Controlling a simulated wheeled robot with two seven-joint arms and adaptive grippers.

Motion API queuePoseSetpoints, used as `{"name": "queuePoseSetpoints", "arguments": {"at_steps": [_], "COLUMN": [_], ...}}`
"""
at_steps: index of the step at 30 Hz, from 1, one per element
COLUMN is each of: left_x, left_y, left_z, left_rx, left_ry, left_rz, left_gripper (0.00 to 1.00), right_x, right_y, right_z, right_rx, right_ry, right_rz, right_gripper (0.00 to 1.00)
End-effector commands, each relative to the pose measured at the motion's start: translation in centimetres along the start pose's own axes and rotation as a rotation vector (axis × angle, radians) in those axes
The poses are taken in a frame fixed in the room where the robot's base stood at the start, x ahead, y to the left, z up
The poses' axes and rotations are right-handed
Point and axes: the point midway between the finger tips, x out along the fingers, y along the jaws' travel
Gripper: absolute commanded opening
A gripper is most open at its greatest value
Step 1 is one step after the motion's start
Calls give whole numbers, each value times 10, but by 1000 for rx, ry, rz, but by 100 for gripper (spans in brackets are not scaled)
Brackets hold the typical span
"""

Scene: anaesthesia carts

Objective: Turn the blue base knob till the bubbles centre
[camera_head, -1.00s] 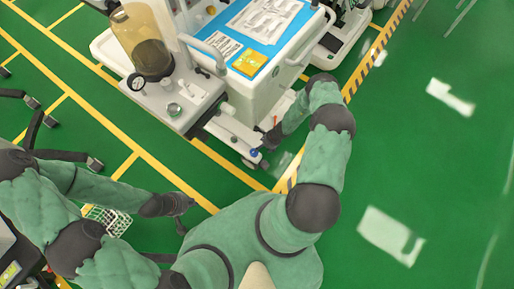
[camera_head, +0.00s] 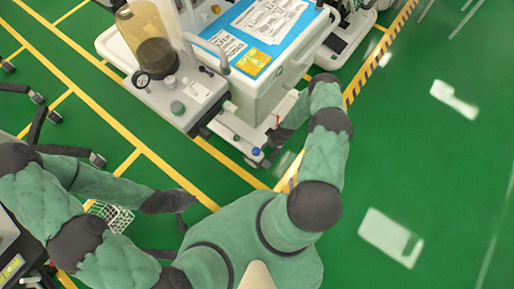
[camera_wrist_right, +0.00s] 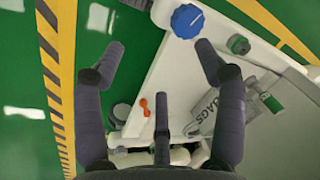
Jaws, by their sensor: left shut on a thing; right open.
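The blue base knob (camera_head: 256,152) sits at the near end of the cart's low white base. In the right wrist view the blue knob (camera_wrist_right: 187,20) is large, at the top centre, beyond the fingertips. My right gripper (camera_wrist_right: 160,55) is open and empty, with its fingers spread and apart from the knob. In the head view my right gripper (camera_head: 270,143) is just right of the knob. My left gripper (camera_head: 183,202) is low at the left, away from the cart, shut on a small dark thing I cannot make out. I cannot make out any bubbles.
The white cart (camera_head: 265,100) carries a blue mat with papers and a yellow label. A small orange-red part (camera_wrist_right: 146,106) lies on the base near my fingers. A dark green round part (camera_wrist_right: 238,43) is right of the knob. Green floor right of the cart is open.

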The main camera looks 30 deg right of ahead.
Motion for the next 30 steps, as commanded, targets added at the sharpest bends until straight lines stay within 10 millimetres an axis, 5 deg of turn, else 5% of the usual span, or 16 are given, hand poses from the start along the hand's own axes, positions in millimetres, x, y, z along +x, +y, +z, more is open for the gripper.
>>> {"name": "queuePoseSetpoints", "arguments": {"at_steps": [15,23,30], "left_x": [-3,-2,13], "left_y": [1,1,-4], "left_z": [0,0,0], "left_rx": [0,0,0], "left_ry": [0,0,0], "left_rz": [0,0,0], "left_gripper": [0,0,0], "right_x": [2,5,36], "right_y": [-20,-26,-29], "right_z": [-15,-14,-15], "right_rx": [-888,-1032,-1034], "right_ry": [100,116,116], "right_rz": [-55,-72,-73], "right_gripper": [71,71,71]}}
